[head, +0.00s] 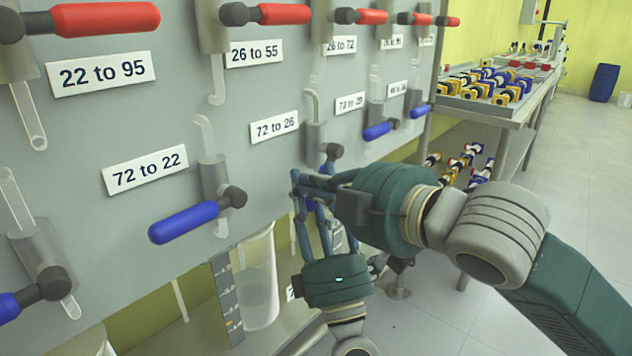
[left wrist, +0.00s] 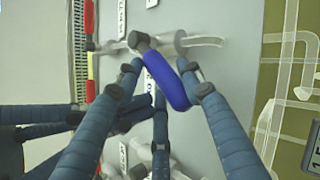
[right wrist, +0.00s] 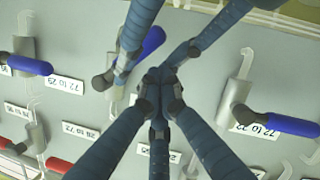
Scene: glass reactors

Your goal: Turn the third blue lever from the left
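The third blue lever from the left has its dark pivot (head: 333,151) below the "72 to 26" label in the head view. Its handle is mostly hidden behind my grippers. In the left wrist view its blue handle (left wrist: 172,82) lies between the spread fingers of my left gripper (left wrist: 163,80), nearer the right-hand finger; contact is unclear. The left gripper (head: 312,190) reaches up from below in the head view. My right gripper (right wrist: 158,88) has its fingertips together, with nothing seen between them, beside the same lever (right wrist: 140,52). It comes from the right in the head view (head: 300,180).
Other blue levers are on the panel: the second (head: 185,222), the first (head: 10,305) at the left edge, and two farther right (head: 380,131). Red levers (head: 105,19) line the top. A glass vessel (head: 259,285) stands below. A bench (head: 505,105) is at the right.

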